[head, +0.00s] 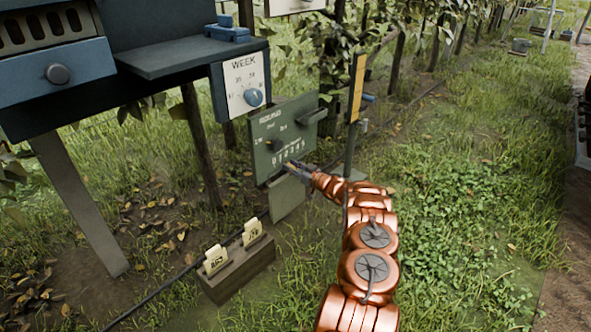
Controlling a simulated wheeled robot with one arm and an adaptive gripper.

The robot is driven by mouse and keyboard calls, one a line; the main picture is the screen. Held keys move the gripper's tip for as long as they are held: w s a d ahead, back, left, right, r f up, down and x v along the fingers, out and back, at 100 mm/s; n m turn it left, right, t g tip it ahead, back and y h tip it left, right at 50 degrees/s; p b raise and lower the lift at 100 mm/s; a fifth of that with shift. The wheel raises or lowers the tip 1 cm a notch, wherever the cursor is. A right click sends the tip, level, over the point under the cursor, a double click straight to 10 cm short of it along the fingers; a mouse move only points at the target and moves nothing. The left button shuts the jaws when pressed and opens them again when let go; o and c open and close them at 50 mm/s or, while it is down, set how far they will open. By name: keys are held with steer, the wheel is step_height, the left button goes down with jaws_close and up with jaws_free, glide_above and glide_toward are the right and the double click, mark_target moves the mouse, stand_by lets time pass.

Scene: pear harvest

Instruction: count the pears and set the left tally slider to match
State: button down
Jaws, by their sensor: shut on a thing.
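The green tally panel (262,130) stands upright in the middle of the head view, with white lettering and a row of digits low on its face. My copper-coloured arm reaches to it from the lower right. My gripper (290,166) is at the panel's face, just below the digits, and is shut on what looks like the tally slider. The jaws hide the slider and the digit it stands at. I cannot make out any pears among the leaves at the top.
A white WEEK dial (241,88) with a blue knob hangs up left of the panel. A blue-grey shelf (190,57) juts out above it. A wooden block (236,272) with numbered tags sits on the ground below. Grass is open to the right.

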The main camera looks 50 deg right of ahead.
steer(key=shift+w+d, duration=0.15)
steer(key=c, duration=1.1)
jaws_free()
steer(key=shift+d, duration=0.15)
steer(key=shift+s+d+f, duration=0.1)
steer(key=shift+s, duration=0.65)
steer(key=s, duration=1)
steer(key=shift+s+d, duration=0.15)
steer(key=shift+s, duration=0.15)
